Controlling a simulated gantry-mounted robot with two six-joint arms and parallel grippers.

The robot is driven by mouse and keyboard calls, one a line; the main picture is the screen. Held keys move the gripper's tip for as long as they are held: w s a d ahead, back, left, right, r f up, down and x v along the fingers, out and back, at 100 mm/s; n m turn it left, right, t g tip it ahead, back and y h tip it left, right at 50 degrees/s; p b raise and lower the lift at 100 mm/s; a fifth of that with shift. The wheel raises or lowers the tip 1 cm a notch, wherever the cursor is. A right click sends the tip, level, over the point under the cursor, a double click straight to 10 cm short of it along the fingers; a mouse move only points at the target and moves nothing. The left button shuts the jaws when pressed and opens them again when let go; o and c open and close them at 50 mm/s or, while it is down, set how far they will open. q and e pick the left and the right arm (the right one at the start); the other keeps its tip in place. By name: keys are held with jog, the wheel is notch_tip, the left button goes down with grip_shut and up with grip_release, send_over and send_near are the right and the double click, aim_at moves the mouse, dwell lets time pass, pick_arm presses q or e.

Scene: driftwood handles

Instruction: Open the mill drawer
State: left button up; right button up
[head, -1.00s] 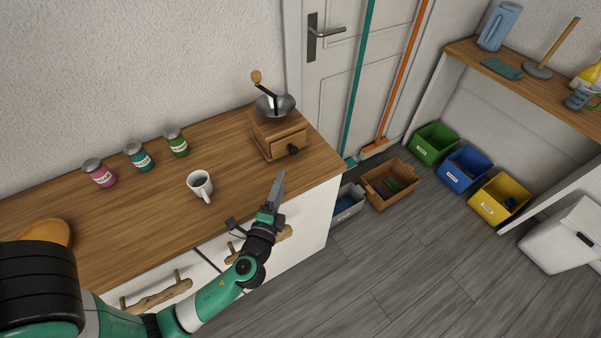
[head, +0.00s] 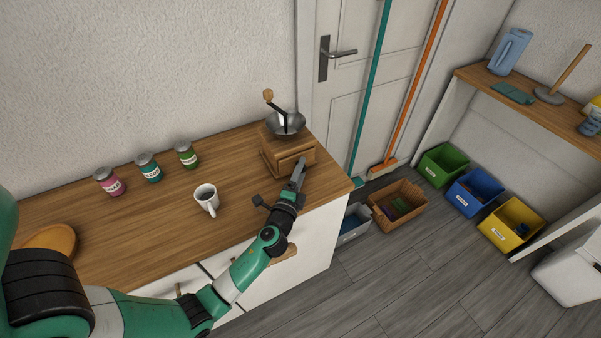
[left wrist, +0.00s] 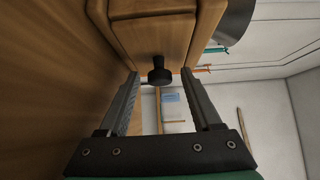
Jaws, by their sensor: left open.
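The wooden coffee mill (head: 276,150) stands on the counter near its right end, with a metal bowl and a crank on top. Its drawer (left wrist: 153,37) fills the upper middle of the left wrist view and looks closed. The drawer's dark round knob (left wrist: 159,76) sticks out between the fingertips of my left gripper (left wrist: 159,82). The fingers are open, one on each side of the knob, with a gap on both sides. In the head view my left gripper (head: 299,172) is at the mill's front and hides the knob. My right gripper is not in view.
A white mug (head: 206,199) stands on the wooden counter (head: 160,215), left of my left gripper. Three small jars (head: 149,168) stand along the back. A wooden plate (head: 52,241) lies at the left. Floor bins and a basket (head: 398,207) are to the right.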

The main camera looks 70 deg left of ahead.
pick_arm(q)
grip_shut()
dwell(0.3)
dwell(1.1)
